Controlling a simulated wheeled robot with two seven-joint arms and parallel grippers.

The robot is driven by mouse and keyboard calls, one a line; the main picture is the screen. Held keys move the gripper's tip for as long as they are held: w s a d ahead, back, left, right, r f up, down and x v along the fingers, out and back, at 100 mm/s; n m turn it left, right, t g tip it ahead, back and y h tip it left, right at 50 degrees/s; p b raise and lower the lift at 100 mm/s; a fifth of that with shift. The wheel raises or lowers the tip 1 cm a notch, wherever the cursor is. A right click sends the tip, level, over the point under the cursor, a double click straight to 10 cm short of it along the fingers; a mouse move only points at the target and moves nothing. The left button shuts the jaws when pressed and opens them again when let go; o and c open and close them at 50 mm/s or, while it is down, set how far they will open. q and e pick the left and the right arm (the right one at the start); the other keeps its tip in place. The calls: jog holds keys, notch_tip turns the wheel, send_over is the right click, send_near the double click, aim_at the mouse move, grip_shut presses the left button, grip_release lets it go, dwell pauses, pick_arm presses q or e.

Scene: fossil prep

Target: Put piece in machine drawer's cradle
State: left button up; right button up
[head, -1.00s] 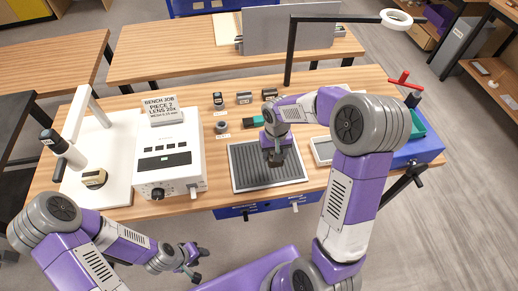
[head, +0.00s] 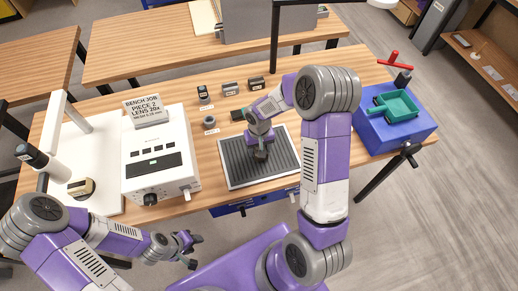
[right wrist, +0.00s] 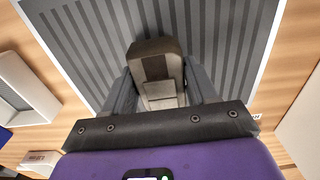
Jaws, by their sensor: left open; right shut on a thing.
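My right gripper (head: 261,153) is shut on a dark brown piece with paler grey patches. The piece (right wrist: 156,75) shows between its fingers in the right wrist view, over the grey ribbed mat (head: 235,180). I cannot tell whether the piece touches the mat. A blue box-shaped unit (head: 418,127) stands at the table's right end, with a green open cradle-like holder (head: 397,106) on top. A white machine (head: 188,123) with a dark panel stands left of the mat. My left gripper (head: 194,251) is open and empty in front of the table.
A sign (head: 147,108) reading "BENCH JOB PIECE 2 LENS 20x" stands on the white machine. Several small dark items, one a block (head: 257,83), stand behind the mat. A white tray (right wrist: 22,92) lies beside the mat.

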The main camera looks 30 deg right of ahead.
jog(key=shift+w+f, duration=0.1)
jog(key=shift+f, duration=0.25)
jog(key=shift+f, duration=0.2)
jog(key=o, duration=1.3)
jog(key=shift+r, duration=0.1)
